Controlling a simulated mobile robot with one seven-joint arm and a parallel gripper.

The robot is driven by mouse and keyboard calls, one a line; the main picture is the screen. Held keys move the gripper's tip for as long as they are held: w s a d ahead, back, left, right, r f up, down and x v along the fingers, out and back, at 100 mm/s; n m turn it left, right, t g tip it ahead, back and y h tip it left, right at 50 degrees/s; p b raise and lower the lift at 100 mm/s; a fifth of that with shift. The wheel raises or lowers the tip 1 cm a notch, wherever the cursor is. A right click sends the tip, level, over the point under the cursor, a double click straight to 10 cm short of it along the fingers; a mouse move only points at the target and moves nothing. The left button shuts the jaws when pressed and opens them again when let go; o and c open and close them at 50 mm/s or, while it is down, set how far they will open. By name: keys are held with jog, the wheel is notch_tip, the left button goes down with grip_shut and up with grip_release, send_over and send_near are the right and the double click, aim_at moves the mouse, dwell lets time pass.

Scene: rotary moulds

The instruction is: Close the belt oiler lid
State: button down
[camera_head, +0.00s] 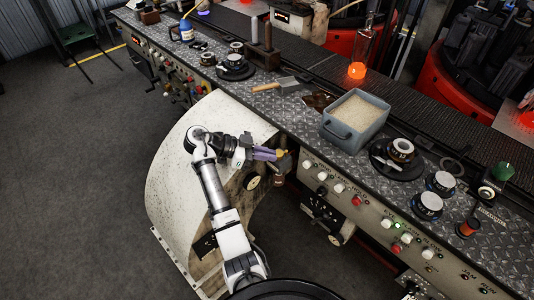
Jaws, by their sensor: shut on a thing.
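My gripper (279,154), with purple fingers, is at the front side of the machine, just below the counter's edge. It is shut on a small brass-yellow part (284,152), which looks like part of the belt oiler lid. A small dark box (284,166), which seems to be the belt oiler, sits right under the fingertips against the machine front. The fingers and their shadow hide much of the lid. I cannot tell how far open it stands.
A large pale curved guard (180,150) lies behind and below my arm. On the counter above are a trowel (275,86), a grey bin of pale grains (352,124) and a glowing bottle (360,58). Knobs and buttons (340,187) line the front panel.

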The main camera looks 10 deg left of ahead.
jog(key=shift+f, duration=0.1)
jog(key=c, duration=1.5)
grip_release()
jog(key=shift+d, duration=0.1)
jog(key=shift+c, duration=0.2)
jog(key=b+v, duration=0.2)
jog(key=v, duration=1)
jog(key=shift+a, duration=0.35)
jog(key=shift+s+a+r+b, duration=0.2)
jog(key=shift+a+r+b, duration=0.15)
jog(key=shift+a, duration=0.2)
